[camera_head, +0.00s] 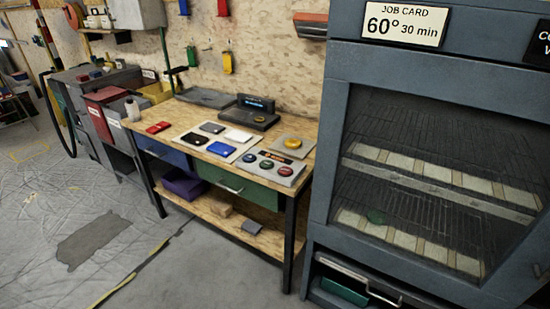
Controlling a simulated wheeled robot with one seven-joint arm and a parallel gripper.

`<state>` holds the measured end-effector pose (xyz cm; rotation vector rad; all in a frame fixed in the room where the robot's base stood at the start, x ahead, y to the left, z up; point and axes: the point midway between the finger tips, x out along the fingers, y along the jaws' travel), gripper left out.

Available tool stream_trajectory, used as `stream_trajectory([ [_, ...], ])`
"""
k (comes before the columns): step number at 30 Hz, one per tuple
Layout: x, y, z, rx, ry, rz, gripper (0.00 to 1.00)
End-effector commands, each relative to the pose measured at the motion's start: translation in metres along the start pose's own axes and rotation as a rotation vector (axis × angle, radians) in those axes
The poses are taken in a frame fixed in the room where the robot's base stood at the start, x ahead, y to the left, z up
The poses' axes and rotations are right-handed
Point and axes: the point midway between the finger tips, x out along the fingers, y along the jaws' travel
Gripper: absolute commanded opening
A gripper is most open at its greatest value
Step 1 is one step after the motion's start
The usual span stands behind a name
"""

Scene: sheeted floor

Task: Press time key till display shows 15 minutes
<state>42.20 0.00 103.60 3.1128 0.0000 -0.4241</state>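I cannot tell which key is the time key. My gripper is not in view.
The bench (190,140) also holds several coloured flat items on pale sheets and a round orange item (292,142). A tall grey cabinet (335,130) with a glass door stands right; its job card (405,24) reads 60° 30 min. The floor (190,250) before the bench is open.

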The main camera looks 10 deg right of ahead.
Motion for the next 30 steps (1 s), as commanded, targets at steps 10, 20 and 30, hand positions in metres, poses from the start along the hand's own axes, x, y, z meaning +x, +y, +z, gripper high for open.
stream_trajectory([
  [10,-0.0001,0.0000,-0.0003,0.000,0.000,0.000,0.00],
  [20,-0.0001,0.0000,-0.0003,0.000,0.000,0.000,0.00],
  [30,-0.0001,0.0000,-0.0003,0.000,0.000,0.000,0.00],
])
